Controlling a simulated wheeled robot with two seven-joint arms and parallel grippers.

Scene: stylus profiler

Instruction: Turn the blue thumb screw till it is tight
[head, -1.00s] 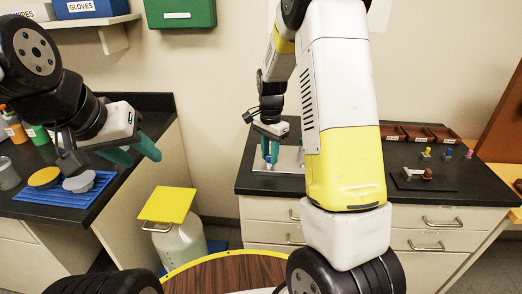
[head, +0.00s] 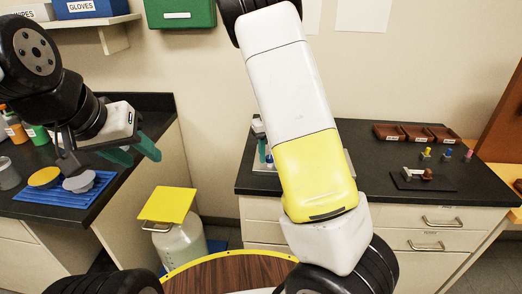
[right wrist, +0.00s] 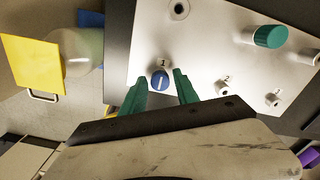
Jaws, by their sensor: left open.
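The blue thumb screw (right wrist: 160,79) has a round head with a pale line across it. It sits on a pale metal plate (right wrist: 205,45) beside the label 1. In the right wrist view my right gripper (right wrist: 161,82) is open, with one green finger on each side of the screw; I see a gap on both sides. In the head view my arm hides most of this gripper and plate. My left gripper (head: 135,152) is open and empty, above the left bench near the blue tray (head: 63,193).
Small yellow, blue (head: 447,153) and pink pieces stand on the right bench, near a black mat (head: 423,184). A yellow-topped container (head: 168,204) stands between the benches.

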